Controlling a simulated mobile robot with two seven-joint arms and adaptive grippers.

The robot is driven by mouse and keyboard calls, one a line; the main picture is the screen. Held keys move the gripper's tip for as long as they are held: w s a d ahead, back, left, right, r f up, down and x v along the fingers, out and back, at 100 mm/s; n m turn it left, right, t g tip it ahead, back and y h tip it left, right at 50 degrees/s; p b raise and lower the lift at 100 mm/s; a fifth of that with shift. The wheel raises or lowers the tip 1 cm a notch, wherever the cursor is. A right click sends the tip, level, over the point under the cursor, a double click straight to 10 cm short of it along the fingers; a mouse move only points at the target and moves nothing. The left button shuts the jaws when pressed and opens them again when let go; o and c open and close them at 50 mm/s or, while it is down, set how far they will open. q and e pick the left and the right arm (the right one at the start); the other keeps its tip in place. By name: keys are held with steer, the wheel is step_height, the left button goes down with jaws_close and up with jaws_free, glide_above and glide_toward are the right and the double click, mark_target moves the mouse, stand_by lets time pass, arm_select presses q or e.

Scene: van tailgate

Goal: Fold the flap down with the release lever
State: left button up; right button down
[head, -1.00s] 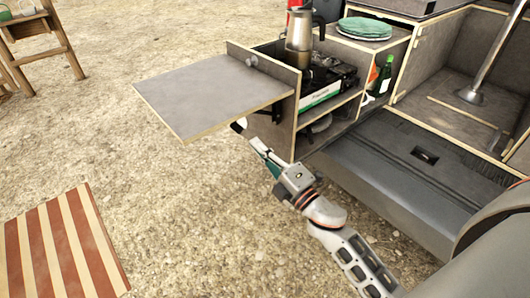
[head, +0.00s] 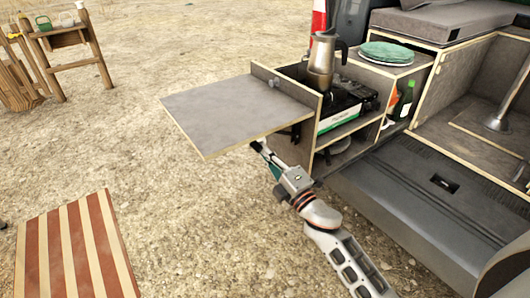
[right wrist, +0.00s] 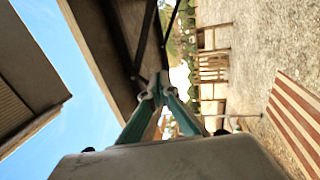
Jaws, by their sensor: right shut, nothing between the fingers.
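The flap (head: 240,105) is a grey panel with pale edges. It stands out level from the left side of the kitchen box (head: 315,150). My right gripper (head: 262,150) is at the flap's near edge, close to the box, with its tips partly hidden under the edge. In the right wrist view its teal fingers (right wrist: 156,92) meet at the tips, shut and empty, below the flap's dark underside (right wrist: 105,45). Black bracket bars (right wrist: 147,35) run under the flap just beyond the fingertips. I cannot tell which part is the release lever, or whether the fingers touch it. My left gripper is not in view.
A moka pot (head: 322,62) stands on the stove (head: 338,105) beside the flap. Green plates (head: 387,52) and a bottle (head: 403,100) are further right. The van's bumper (head: 400,190) lies right of my arm. The gravel below the flap looks clear.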

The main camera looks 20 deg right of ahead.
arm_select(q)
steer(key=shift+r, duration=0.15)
arm_select(e)
steer(key=shift+r, duration=0.1)
